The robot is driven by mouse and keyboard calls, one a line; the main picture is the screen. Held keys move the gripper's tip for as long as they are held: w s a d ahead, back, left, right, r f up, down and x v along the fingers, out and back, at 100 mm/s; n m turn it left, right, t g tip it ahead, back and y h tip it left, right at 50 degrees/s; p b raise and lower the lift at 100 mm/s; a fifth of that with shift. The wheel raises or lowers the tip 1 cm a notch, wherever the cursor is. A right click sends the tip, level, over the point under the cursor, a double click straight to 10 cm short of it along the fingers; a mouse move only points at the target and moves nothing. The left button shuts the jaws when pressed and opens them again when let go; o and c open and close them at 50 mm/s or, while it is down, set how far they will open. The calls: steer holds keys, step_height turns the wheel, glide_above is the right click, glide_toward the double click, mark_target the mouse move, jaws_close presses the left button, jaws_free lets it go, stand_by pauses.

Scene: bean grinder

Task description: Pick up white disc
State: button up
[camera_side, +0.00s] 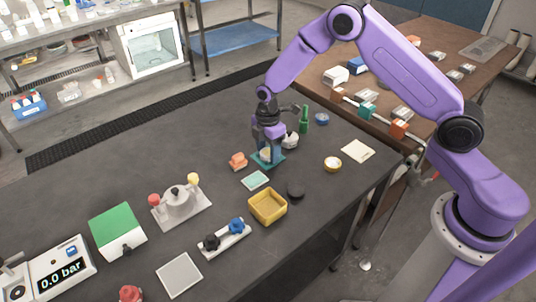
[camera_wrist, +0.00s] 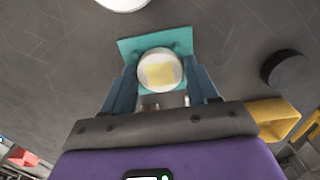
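A white disc (camera_wrist: 159,69) with a yellow square on its top lies on a teal base (camera_wrist: 128,46), between my fingers in the wrist view. My gripper (camera_wrist: 160,80) points down with one finger on each side of the disc. The fingers look spread, with narrow gaps to the disc's rim; contact is hard to judge. In the side view my gripper (camera_side: 268,150) is low over the teal base (camera_side: 268,161), and the fingers mostly hide the disc.
A white round object (camera_side: 290,141) and a green bottle (camera_side: 304,122) stand close behind my gripper. An orange piece (camera_side: 238,161), a teal tile (camera_side: 255,180), a black disc (camera_side: 296,188) and a yellow tray (camera_side: 268,218) are nearby. The left rear of the dark table is clear.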

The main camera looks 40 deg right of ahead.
steer(key=c, duration=0.5)
steer(key=shift+c, duration=0.2)
steer(key=shift+r, duration=0.1)
